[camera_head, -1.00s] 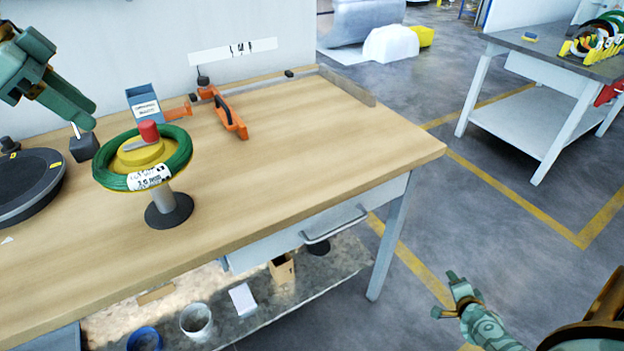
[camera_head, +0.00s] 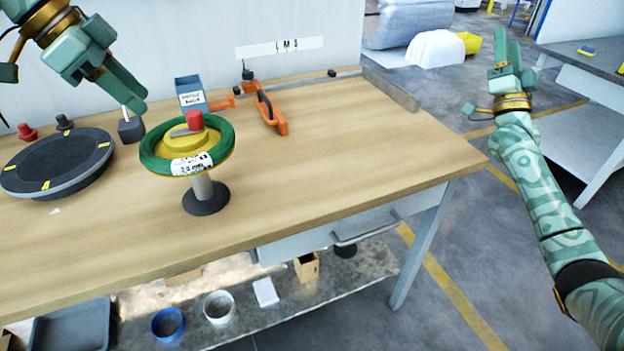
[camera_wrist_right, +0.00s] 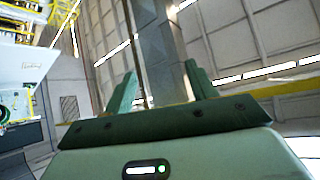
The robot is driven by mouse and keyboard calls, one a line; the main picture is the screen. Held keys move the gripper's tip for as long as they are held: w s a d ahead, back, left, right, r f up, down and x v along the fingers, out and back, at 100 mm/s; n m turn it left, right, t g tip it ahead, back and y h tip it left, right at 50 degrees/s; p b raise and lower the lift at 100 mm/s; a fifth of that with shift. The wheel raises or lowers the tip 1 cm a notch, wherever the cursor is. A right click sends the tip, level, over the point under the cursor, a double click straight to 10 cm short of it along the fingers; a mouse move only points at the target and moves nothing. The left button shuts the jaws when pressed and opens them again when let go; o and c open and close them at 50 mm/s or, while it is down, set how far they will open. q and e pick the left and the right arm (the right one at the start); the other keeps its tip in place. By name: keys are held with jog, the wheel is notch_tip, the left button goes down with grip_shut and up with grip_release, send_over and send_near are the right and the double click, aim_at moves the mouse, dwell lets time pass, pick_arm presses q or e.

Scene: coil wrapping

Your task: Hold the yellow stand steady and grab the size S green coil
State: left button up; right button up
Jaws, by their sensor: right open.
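The green coil (camera_head: 226,151) lies around the yellow top (camera_head: 187,144) of a stand on the wooden table; a red knob (camera_head: 195,120) tops it. A white label is on the coil's front; I cannot read a size there. The stand has a grey post and dark round base (camera_head: 206,199). My left gripper (camera_head: 136,108) hangs above and left of the coil, apart from it; whether its fingers are open is unclear. My right gripper (camera_head: 506,42) is raised right of the table, pointing up, open and empty. In the right wrist view its fingers (camera_wrist_right: 163,88) stand apart.
A black turntable (camera_head: 55,165) stands left of the stand. Behind are a blue box (camera_head: 190,92) and an orange tool (camera_head: 270,112). The table's right part is clear. Another table (camera_head: 575,70) stands far right.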

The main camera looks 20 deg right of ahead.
aim_at(209, 179)
pick_arm(q)
jog(key=shift+s, duration=0.1)
pick_arm(e)
jog(key=w+a+f+n+g+y, duration=0.2)
jog(key=w+a+n+y, duration=0.1)
jog(key=a+n+y, duration=1.25)
jog(key=w+a+f+n+g+y, duration=0.1)
jog(key=w+a+n+g+y, duration=0.15)
jog(key=a+n+y, duration=1.3)
jog(key=s+a+f+n+g+h, duration=0.1)
jog(key=a+f+n+g, duration=0.3)
jog(key=n, duration=0.6)
jog(key=s+a+f+n+g+h, duration=0.1)
jog(key=s+a+f+n+g, duration=0.2)
jog(key=a+f+n, duration=0.3)
jog(key=s+a+f+n+g+h, duration=0.1)
jog(key=a+f+n+g, duration=0.3)
jog(key=n, duration=1)
jog(key=shift+s+a+f+g+h, duration=0.15)
jog(key=shift+s+a+f+g, duration=0.2)
jog(key=shift+a, duration=0.45)
jog(key=shift+s+a+f+h, duration=0.15)
jog(key=shift+a+f, duration=0.3)
jog(key=shift+a, duration=0.3)
jog(key=x, duration=1.6)
jog(key=shift+a, duration=0.15)
